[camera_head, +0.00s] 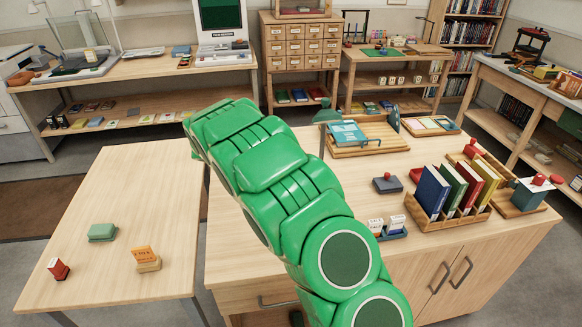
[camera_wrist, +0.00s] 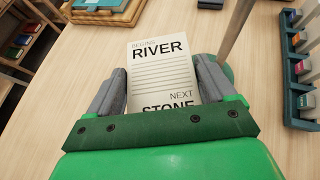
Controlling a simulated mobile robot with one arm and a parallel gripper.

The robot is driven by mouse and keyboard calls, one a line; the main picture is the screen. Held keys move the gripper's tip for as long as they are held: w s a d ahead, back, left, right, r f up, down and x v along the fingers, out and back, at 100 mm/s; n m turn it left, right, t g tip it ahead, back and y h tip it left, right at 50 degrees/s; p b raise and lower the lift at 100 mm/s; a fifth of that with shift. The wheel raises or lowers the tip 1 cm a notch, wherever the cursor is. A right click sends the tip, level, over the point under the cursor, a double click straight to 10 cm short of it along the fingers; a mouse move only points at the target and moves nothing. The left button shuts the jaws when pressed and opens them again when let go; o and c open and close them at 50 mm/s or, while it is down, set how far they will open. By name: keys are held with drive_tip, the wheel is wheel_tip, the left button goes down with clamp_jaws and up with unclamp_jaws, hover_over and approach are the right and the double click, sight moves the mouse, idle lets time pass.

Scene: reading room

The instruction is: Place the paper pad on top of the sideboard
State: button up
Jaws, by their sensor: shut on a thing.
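The paper pad (camera_wrist: 163,72) is a white block printed "RIVER" and "STONE" with ruled lines. In the wrist view it sits between the two grey fingers of my gripper (camera_wrist: 160,66), which is shut on it. The pad's near end is hidden by the gripper. The sideboard (camera_head: 490,235), a pale wooden cabinet with doors, stands at the right in the head view. Its pale top (camera_wrist: 265,75) lies under the pad in the wrist view; I cannot tell whether they touch. In the head view my green arm hides the gripper and pad.
A lamp (camera_head: 327,115) stands on the sideboard; its pole (camera_wrist: 236,30) is close to the gripper's right finger. A teal rack (camera_wrist: 300,70), a wooden board (camera_head: 375,145) and a book holder (camera_head: 455,215) also stand there. The left table (camera_head: 140,195) is mostly clear.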

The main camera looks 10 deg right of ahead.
drive_tip(key=w+f, duration=0.2)
drive_tip(key=w, duration=0.1)
drive_tip(key=w+f, duration=0.2)
drive_tip(key=w, duration=0.1)
drive_tip(key=w+f, duration=0.3)
drive_tip(key=shift+w, duration=0.35)
drive_tip(key=shift+w+f, duration=0.5)
drive_tip(key=shift+f, duration=0.1)
drive_tip(key=shift+w+a+f, duration=0.1)
drive_tip(key=shift+w+f, duration=0.25)
drive_tip(key=shift+f, duration=1.4)
drive_tip(key=shift+f, duration=0.15)
drive_tip(key=o, duration=1)
drive_tip(key=shift+c, duration=0.2)
